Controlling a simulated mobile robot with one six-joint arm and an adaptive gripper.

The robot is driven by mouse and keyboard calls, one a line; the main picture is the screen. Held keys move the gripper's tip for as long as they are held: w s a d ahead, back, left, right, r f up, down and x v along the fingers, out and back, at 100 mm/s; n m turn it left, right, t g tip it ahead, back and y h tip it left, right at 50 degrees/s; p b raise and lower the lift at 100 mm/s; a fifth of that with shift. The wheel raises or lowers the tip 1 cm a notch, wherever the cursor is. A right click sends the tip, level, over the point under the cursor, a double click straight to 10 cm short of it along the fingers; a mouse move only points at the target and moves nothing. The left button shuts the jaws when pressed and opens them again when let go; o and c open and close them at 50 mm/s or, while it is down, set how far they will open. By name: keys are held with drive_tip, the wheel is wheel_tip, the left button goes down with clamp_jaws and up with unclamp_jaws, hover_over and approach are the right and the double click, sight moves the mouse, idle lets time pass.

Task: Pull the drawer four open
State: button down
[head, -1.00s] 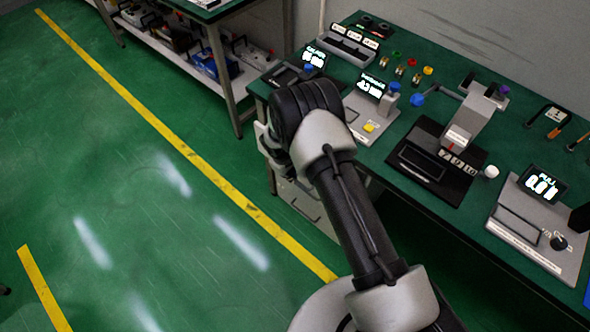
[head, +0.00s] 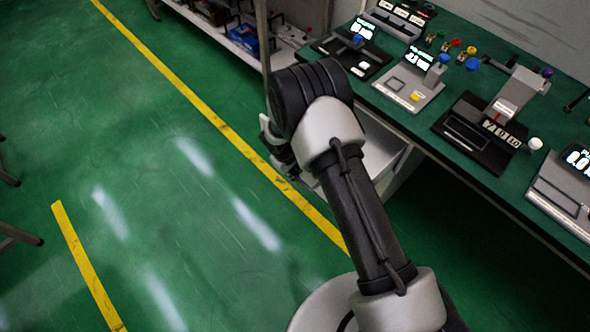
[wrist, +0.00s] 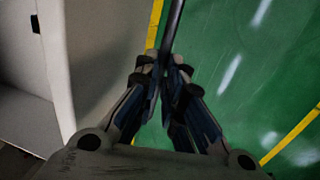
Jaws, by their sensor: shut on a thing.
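A light grey drawer (head: 378,152) stands pulled out from the cabinet under the green workbench, its pale inside showing beside my arm. Its grey panel also shows at the left of the wrist view (wrist: 98,50). I cannot read a number on it. In the wrist view my gripper (wrist: 163,62) is shut on a thin dark bar (wrist: 173,25), which looks like the drawer's handle. The bar runs up out of the picture from between the fingertips. In the head view my arm hides the handle and most of the gripper.
The green workbench (head: 455,185) carries several devices with displays, coloured knobs and a black-based press (head: 480,135). A shelf with tools (head: 245,38) stands at the back left. The green floor (head: 150,160) with yellow lines is open to the left.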

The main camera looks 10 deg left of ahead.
drive_tip(key=shift+s+a, duration=0.1)
idle(0.3)
drive_tip(key=c, duration=1.7)
unclamp_jaws()
drive_tip(key=r, duration=0.4)
drive_tip(key=s+a+r, duration=0.1)
drive_tip(key=r, duration=0.3)
drive_tip(key=s+r, duration=0.1)
drive_tip(key=r, duration=0.2)
drive_tip(key=shift+a+r, duration=0.2)
drive_tip(key=shift+r, duration=0.2)
drive_tip(key=shift+w, duration=0.1)
